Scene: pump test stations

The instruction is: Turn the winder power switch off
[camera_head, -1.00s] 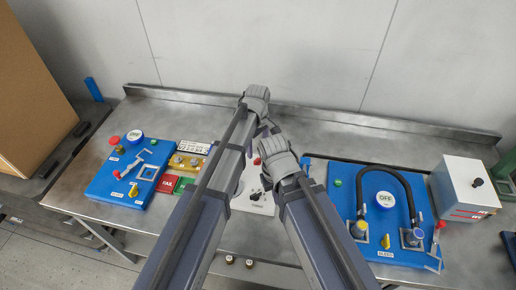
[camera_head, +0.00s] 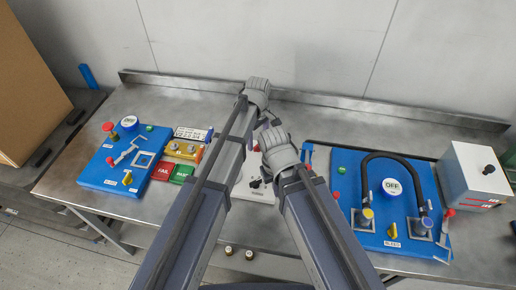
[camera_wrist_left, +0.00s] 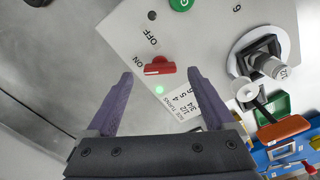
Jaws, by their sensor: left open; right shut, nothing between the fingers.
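The winder's pale panel (camera_wrist_left: 222,30) shows in the left wrist view, and part of it (camera_head: 253,184) shows between my arms in the head view. The red power switch (camera_wrist_left: 160,69) is a knob beside the ON and OFF labels. The white mark on its left end is nearest ON. A green light (camera_wrist_left: 159,90) glows beside it. My left gripper (camera_wrist_left: 160,77) is open, with one finger on each side of the switch and no clear contact. My right gripper (camera_head: 278,148) is shut and empty; its fingertips are largely hidden in the head view.
A blue pump board (camera_head: 125,178) lies at the left, beside the red FAIL pad (camera_head: 163,171). Another blue board (camera_head: 345,162) with a black hose lies at the right, next to a white box (camera_head: 474,170). A crank handle (camera_wrist_left: 257,97) stands near the switch.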

